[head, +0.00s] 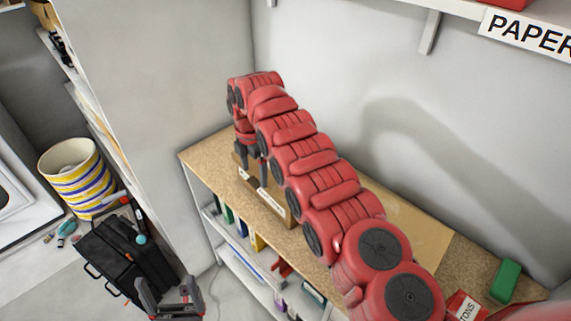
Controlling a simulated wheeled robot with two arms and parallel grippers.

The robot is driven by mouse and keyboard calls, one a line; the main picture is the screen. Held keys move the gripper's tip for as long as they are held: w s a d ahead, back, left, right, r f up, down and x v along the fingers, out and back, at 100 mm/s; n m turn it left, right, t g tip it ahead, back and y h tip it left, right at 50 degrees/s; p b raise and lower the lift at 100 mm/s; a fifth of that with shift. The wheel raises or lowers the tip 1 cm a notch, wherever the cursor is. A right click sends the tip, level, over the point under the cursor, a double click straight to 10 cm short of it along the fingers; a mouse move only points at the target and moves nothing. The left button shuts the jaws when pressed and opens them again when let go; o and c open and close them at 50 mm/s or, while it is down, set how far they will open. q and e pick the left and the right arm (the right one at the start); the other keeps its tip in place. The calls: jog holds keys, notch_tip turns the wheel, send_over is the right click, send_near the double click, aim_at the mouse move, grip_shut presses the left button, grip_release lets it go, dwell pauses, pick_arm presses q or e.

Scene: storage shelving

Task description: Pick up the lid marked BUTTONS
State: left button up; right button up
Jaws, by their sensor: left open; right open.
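A red item (463,300) with a white label lies on the worktop at the lower right. Its visible letters read "TONS"; the rest is hidden by my red arm and the picture's edge, so I cannot tell its full shape. My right gripper (252,160) points down, open, at the far left end of the worktop, well away from the red item. Its fingers are over or beside a wooden box (284,213) with small white labels that I cannot read. My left gripper (170,290) is open and empty at the bottom, low in front of the shelving.
The worktop (203,156) runs along the wall, with a green block (505,281) near the red item. Files stand on the shelf below. A shelf labelled PAPER (530,32) hangs above. A black bag (125,255) and striped bucket (75,178) stand left.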

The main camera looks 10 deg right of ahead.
aim_at(255, 181)
notch_tip(255, 181, down, 3)
jog(key=shift+f+p, duration=0.15)
jog(key=shift+p, duration=0.3)
jog(key=c, duration=1.5)
